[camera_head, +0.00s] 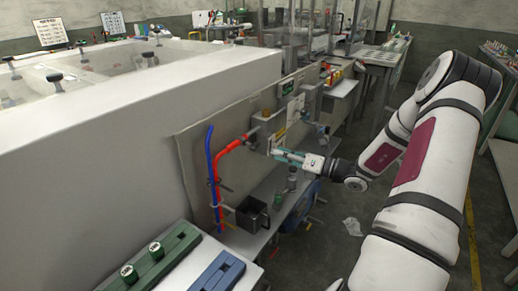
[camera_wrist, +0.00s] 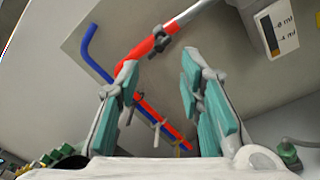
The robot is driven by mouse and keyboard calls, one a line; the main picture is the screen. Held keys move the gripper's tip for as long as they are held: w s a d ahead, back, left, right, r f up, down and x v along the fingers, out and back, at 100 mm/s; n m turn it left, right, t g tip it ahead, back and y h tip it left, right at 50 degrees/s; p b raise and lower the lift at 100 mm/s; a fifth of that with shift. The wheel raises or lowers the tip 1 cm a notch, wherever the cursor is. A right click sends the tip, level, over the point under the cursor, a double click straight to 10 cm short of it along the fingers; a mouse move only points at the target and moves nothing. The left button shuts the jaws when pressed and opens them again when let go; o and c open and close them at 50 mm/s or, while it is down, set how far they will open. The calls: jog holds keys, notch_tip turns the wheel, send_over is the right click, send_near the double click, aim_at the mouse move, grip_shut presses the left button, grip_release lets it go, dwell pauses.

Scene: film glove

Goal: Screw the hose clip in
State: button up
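A red hose (camera_head: 217,165) runs up the grey wall panel and bends right; it also shows in the wrist view (camera_wrist: 140,50). A dark clip (camera_wrist: 161,42) sits around its upper stretch. Smaller clip-like fittings (camera_wrist: 158,125) sit lower on the hoses; I cannot tell which is the hose clip or whether it is screwed in. My gripper (camera_head: 275,153) is near the panel, right of the red hose's bend. In the wrist view its teal-padded fingers (camera_wrist: 160,85) are apart, with no object seen held between them. The left finger overlaps part of the red hose.
A blue hose (camera_head: 211,165) runs beside the red one. A dark container (camera_head: 252,214) stands below on a shelf. Green (camera_head: 150,262) and blue (camera_head: 218,273) blocks lie at the front. A labelled box (camera_wrist: 272,25) is on the panel at upper right. Floor at right is partly clear.

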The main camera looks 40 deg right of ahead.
aim_at(252, 145)
jog(key=x, duration=0.8)
